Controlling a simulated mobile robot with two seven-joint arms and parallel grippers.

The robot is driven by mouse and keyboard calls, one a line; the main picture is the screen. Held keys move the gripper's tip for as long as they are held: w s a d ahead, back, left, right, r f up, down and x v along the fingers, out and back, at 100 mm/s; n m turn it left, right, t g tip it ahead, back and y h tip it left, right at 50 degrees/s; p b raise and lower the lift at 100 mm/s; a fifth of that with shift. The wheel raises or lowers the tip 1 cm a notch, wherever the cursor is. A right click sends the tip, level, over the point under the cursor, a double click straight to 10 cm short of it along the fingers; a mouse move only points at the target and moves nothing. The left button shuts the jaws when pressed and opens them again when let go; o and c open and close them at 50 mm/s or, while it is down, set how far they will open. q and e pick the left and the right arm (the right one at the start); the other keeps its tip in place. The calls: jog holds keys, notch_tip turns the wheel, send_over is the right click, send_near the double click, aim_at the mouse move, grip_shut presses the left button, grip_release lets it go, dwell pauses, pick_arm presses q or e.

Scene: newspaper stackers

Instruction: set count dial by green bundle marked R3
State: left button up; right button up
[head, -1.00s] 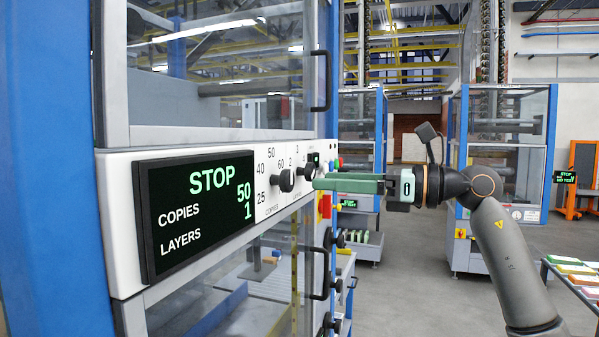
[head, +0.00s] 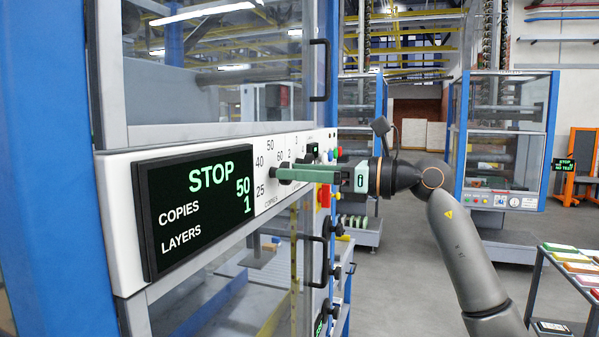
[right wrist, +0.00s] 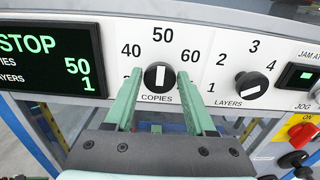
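The copies dial is a black knob with a white pointer bar (right wrist: 159,77), upright toward 50 in the right wrist view. Its scale also shows 40 and 60, and 25 in the head view. The display (head: 196,209) reads STOP, COPIES 50, LAYERS 1. My right gripper (right wrist: 160,80) is open, its green fingertips on either side of the copies dial; contact cannot be told. In the head view the right gripper (head: 281,173) largely hides that dial. A green bundle (head: 560,247) lies on the side table; no R3 mark is readable. My left gripper is not in view.
The layers dial (right wrist: 251,85) sits close right of the copies dial. Beyond it are a small screen (right wrist: 299,77) and a red switch (right wrist: 302,132). Black door handles (head: 320,70) stick out from the machine. A table (head: 540,290) with coloured bundles stands at right. Open floor lies between.

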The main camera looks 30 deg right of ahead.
grip_shut()
jog(key=shift+n, duration=0.3)
jog(key=n+b, duration=0.1)
jog(key=n, duration=1)
jog(key=shift+s+a+f, duration=0.1)
dwell(0.6)
jog(key=shift+o, duration=2.3)
grip_release()
